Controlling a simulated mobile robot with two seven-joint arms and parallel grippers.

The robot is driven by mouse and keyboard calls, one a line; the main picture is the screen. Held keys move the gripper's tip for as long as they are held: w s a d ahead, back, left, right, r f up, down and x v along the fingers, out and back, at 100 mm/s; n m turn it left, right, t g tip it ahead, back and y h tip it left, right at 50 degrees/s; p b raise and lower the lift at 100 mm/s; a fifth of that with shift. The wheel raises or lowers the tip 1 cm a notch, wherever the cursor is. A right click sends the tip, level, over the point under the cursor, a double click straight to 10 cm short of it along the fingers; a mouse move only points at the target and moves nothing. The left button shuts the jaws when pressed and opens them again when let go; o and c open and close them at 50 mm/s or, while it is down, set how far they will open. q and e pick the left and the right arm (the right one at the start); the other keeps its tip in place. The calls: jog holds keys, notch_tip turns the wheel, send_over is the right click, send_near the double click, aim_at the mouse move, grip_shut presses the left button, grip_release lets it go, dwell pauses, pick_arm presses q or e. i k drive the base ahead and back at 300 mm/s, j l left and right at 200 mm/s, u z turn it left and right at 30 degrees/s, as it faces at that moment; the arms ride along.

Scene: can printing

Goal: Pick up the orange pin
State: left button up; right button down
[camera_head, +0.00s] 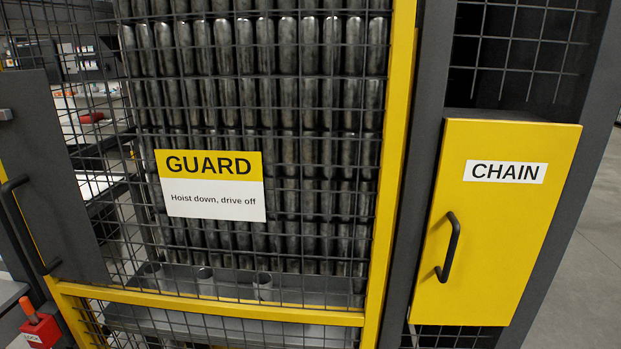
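An orange pin (28,308) stands, slightly tilted, at the lower left of the head view. Its lower end meets a red block (42,332) with a small dark label whose text is hard to read. How deep the pin sits in the block is hidden. Neither of my grippers shows in this view.
A wire-mesh guard with a yellow frame (210,304) and a GUARD sign (211,185) fills the middle, with rows of dark cylinders behind it. A yellow CHAIN door (495,225) with a black handle (448,246) is at right. Bare floor (590,250) shows at far right.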

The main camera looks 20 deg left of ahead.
aim_at(25, 301)
jog(key=u, duration=2.25)
jog(key=i+j+z, duration=0.1)
jog(key=z, duration=0.3)
jog(key=i+j+z, duration=0.15)
jog(key=z, duration=0.25)
jog(key=i+j+z, duration=0.1)
jog(key=j, duration=0.25)
jog(key=i+j+z, duration=0.1)
jog(key=j, duration=0.25)
jog(key=i+j+z, duration=0.1)
jog(key=j, duration=0.25)
jog(key=i, duration=0.1)
